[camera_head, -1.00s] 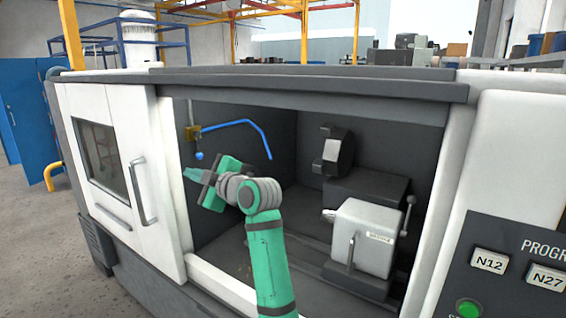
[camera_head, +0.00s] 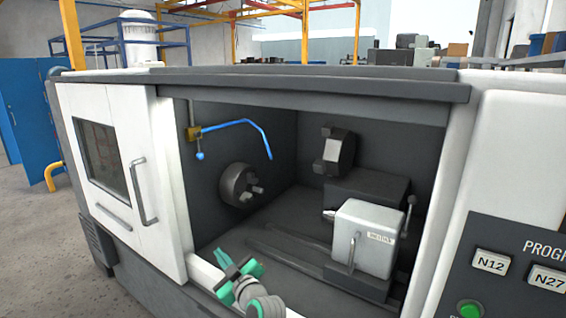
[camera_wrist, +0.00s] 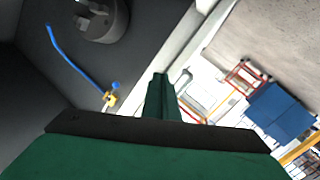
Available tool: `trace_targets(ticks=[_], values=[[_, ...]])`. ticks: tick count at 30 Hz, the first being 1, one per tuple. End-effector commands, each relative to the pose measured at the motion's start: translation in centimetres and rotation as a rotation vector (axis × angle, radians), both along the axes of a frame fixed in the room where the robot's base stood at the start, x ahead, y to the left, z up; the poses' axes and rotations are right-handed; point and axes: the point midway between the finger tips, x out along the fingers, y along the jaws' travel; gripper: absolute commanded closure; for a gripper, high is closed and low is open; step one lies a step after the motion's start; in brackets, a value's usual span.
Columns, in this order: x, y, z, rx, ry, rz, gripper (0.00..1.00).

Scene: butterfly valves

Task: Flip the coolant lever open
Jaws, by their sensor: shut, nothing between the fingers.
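The coolant lever (camera_head: 200,154) is a small blue handle with a round knob. It hangs down below a brass valve body (camera_head: 194,133) on the left inner wall of the machine. A bent blue coolant pipe (camera_head: 238,122) runs right from the valve. In the wrist view the brass valve (camera_wrist: 109,98) and the blue lever (camera_wrist: 116,86) show near the middle. My gripper (camera_head: 224,258) is low at the front sill of the opening, well below and apart from the lever. Its green fingers (camera_wrist: 160,95) are together and empty in the wrist view.
A grey chuck (camera_head: 240,185) is on the left inner wall. A white tailstock (camera_head: 366,237) with handles and a dark tool turret (camera_head: 337,150) stand at the right. The white sliding door (camera_head: 140,190) is left of the opening. Space before the valve is clear.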

Motion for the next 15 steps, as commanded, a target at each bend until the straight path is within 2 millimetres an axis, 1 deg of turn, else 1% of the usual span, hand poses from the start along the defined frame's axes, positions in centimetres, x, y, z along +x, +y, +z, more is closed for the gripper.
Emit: trace_targets(ticks=[1,6,8,9,11,12,14,15], values=[[-1.0,-0.6,-2.4,0.021,0.025,-0.025,1.00],[-4.3,-2.6,-8.5,0.095,0.086,-0.114,1.00],[-5.7,-3.3,-10.5,0.120,0.106,-0.144,1.00],[-6.6,-3.7,-11.8,0.133,0.118,-0.164,1.00],[-8.1,-4.4,-13.6,0.155,0.135,-0.195,1.00],[-9.2,-4.9,-14.8,0.169,0.148,-0.215,1.00],[-10.8,-5.6,-16.4,0.190,0.162,-0.245,1.00],[-12.0,-6.1,-17.5,0.202,0.173,-0.265,1.00]])
